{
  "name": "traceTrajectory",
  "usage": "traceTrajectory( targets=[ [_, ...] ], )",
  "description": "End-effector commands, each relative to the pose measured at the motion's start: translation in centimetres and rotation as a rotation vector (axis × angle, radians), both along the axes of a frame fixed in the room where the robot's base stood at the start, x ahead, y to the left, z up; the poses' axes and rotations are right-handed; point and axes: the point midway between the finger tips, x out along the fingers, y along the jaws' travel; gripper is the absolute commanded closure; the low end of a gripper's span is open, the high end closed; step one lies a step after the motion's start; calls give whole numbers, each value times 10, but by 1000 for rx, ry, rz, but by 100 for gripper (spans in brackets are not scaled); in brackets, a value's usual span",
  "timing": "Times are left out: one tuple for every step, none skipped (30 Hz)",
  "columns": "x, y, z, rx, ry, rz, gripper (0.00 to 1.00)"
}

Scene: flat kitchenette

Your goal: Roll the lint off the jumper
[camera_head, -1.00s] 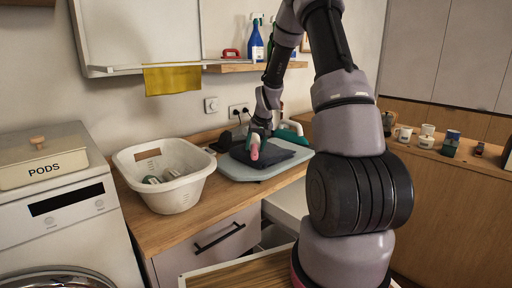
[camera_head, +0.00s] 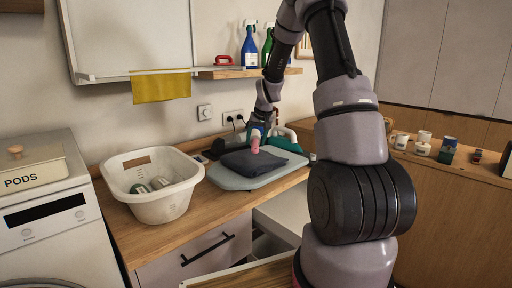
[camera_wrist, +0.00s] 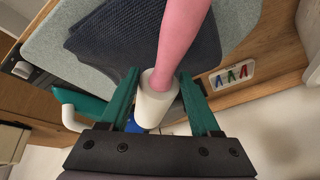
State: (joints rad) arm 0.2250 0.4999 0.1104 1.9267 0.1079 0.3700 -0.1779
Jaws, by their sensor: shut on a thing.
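A dark navy jumper (camera_head: 240,163) lies folded on a grey-blue padded board (camera_head: 236,183) on the counter. It also shows in the wrist view (camera_wrist: 120,30). My gripper (camera_head: 258,130) is over the jumper's back part. In the wrist view its green fingers (camera_wrist: 162,100) are shut on the white part of a lint roller (camera_wrist: 155,100). The roller's pink part (camera_wrist: 184,35) sticks out past the fingertips, over the jumper. I cannot tell whether it touches the cloth. No lint can be made out.
A white basket (camera_head: 158,205) with items inside stands left of the board. A teal iron-like object (camera_head: 284,140) is close behind my gripper. A drawer (camera_head: 282,222) is open below. A shelf (camera_head: 235,73) with bottles hangs above.

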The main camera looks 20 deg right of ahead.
Motion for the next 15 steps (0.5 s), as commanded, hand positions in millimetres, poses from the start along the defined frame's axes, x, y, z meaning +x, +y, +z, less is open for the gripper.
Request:
traceTrajectory(
  targets=[
    [0, 0, 5, -1, -2, 1, 100],
    [0, 0, 8, 0, -2, 0, 100],
    [0, 0, 12, -2, -2, 0, 100],
    [0, 0, 15, -2, -3, 0, 100],
    [0, 0, 17, -2, -3, 0, 100],
    [-1, 1, 21, -1, -2, 1, 100],
    [-1, 1, 23, -1, -2, 1, 100],
    [-1, 1, 26, -1, -2, 1, 100],
    [-1, 2, 29, -1, -2, 1, 100],
    [-1, 2, 31, -1, -2, 1, 100],
    [-1, 2, 32, 0, -1, 0, 100],
    [-2, 2, 34, 0, 0, 0, 100],
    [-2, 2, 35, 0, 0, 0, 100],
    [-2, 2, 35, 0, 0, 0, 100],
    [-2, 2, 35, 0, 0, 0, 100]
  ],
)
